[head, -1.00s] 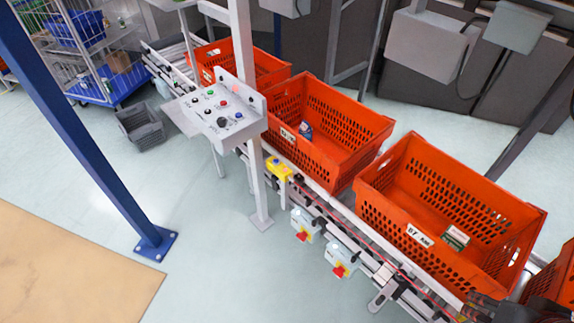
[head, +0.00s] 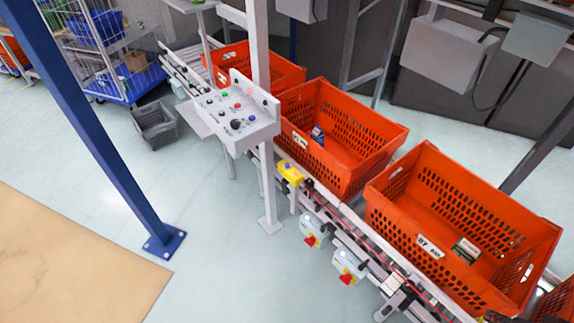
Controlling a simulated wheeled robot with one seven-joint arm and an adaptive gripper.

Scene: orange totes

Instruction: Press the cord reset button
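A grey control panel (head: 218,125) on a post stands left of the middle, beside the conveyor. Its sloped face has several small controls: a green button (head: 226,91), a red button (head: 238,106), a blue button (head: 252,118) and a dark knob (head: 236,125) among them. The labels are too small to read, so I cannot tell which is the cord reset button. A yellow box (head: 289,172) sits on the conveyor side below the panel.
Orange totes (head: 345,160) stand in a row on the conveyor, some with small packs inside. Grey boxes with red-and-yellow switches (head: 346,279) hang on its near side. A blue post (head: 160,243) stands at left.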

